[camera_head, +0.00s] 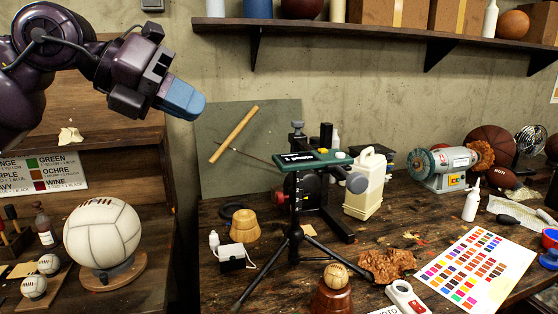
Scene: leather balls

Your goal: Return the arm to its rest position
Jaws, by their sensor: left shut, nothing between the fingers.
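My left gripper (181,99) is raised at the upper left of the head view, in front of the shelf and wall. Its blue fingers are shut with nothing between them, and they point right and slightly down. It touches nothing and is well above the work surfaces. My left arm comes in from the left edge with its elbow bent. My right gripper does not show.
A white ball (102,233) sits on a wooden stand at the left. A black tripod (295,235) stands in the middle of the workbench (395,235). A bench grinder (445,165) and a colour chart (478,272) are at the right. A wall shelf (380,32) runs along the top.

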